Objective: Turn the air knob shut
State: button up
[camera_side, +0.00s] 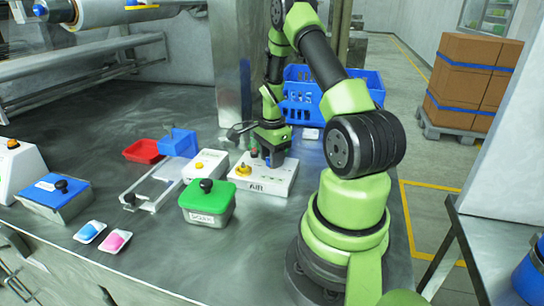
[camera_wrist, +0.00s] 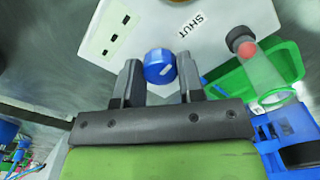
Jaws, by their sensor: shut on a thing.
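The blue air knob (camera_wrist: 159,66) sits on the box's white top and carries a pale pointer mark. A printed SHUT label (camera_wrist: 190,24) lies beyond it in the wrist view, up and to the right. My gripper (camera_wrist: 160,76) is shut on the knob, one dark finger at each side. In the side view my gripper (camera_side: 273,150) points down over the right part of the box, and the fingers largely hide the knob.
A green-lidded box (camera_side: 208,199) with a black knob stands just left of the AIR box. A blue crate (camera_side: 310,105) is behind my arm. Blue and pink pouches lie near the front edge.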

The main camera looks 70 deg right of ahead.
jog(key=shift+m, duration=0.3)
jog(key=o, duration=0.9)
notch_tip(320, 180, up, 10)
jog(key=shift+r, duration=0.1)
dwell(0.4)
